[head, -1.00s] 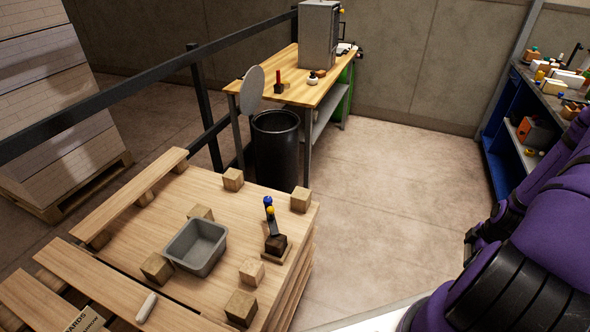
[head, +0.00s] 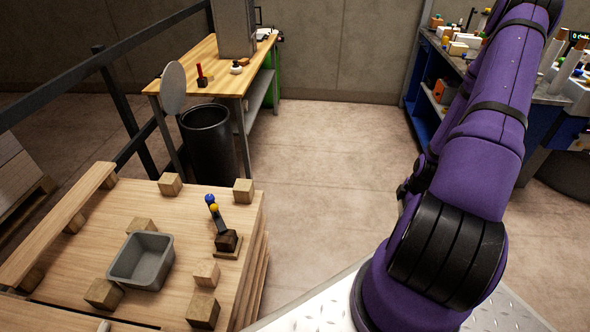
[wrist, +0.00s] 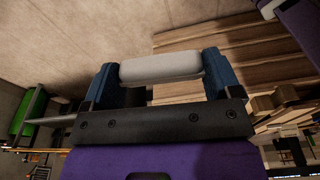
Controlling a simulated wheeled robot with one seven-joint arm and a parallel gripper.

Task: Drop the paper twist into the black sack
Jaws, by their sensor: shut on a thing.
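The paper twist (wrist: 162,68) is a pale, rounded roll seen in the wrist view. My gripper (wrist: 160,78) is shut on it, with one blue finger at each end. The head view shows my purple arm at the right, but not my gripper or the held twist. A tall black round container (head: 208,150) stands on the floor beside the wooden bench, its top open. It looks like the black sack or a bin lined with it; its inside is dark. In the wrist view I cannot make out the container.
A round grey disc (head: 173,88) stands upright by the container. The bench (head: 190,62) is behind it, and a black rail (head: 125,112) runs at left. A wooden pallet (head: 75,270) holds a grey tray (head: 142,262), blocks and a small stand. Floor (head: 330,150) at centre is clear.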

